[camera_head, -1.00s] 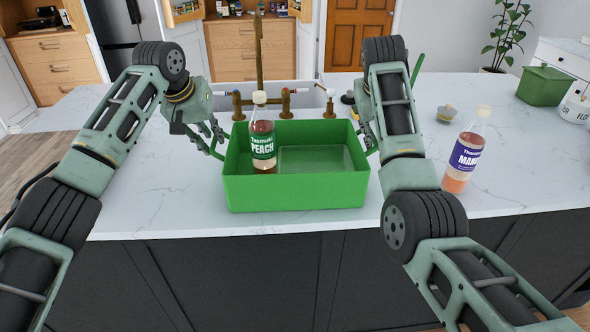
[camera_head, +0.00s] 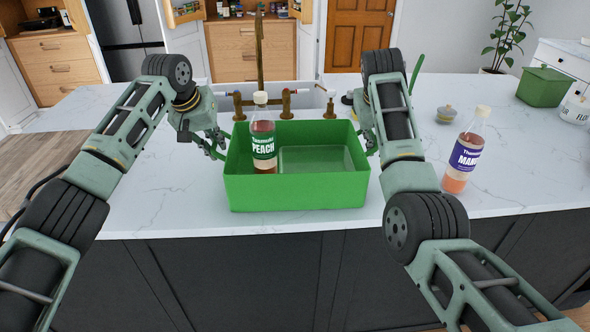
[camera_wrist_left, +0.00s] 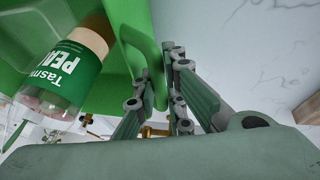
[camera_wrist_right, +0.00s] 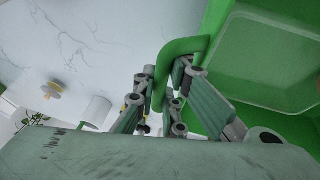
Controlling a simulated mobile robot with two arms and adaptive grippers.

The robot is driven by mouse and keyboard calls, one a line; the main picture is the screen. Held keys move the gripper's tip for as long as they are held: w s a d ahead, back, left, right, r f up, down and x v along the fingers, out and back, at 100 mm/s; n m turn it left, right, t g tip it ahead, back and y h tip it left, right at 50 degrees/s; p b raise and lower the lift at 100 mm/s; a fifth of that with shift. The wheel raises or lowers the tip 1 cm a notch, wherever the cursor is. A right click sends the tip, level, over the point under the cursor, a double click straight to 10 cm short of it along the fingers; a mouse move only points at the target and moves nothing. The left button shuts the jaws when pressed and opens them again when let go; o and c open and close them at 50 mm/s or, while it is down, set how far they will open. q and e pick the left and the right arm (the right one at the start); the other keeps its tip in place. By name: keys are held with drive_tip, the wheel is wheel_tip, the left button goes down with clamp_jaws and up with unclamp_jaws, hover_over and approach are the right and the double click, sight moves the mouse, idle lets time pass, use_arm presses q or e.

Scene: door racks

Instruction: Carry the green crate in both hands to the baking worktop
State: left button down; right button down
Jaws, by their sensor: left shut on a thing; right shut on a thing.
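The green crate (camera_head: 298,193) stands near the front edge of a white marble counter in the head view. A peach bottle (camera_head: 263,140) stands upright inside it at the left; a clear tray lies on the crate floor at the right. My left gripper (camera_head: 220,147) is at the crate's left side, and the left wrist view shows its fingers (camera_wrist_left: 158,95) shut on the green handle. My right gripper (camera_head: 370,143) is at the right side, and the right wrist view shows its fingers (camera_wrist_right: 167,90) shut on the other handle. I cannot tell whether the crate's base touches the counter.
A mango bottle (camera_head: 466,150) stands on the counter right of my right arm. A sink with brass taps (camera_head: 287,102) lies behind the crate.

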use_arm(q)
drive_tip(key=shift+w+r, duration=0.1)
drive_tip(key=shift+r, duration=0.1)
use_arm(e)
drive_tip(key=shift+w+r, duration=0.15)
drive_tip(key=shift+r, duration=0.05)
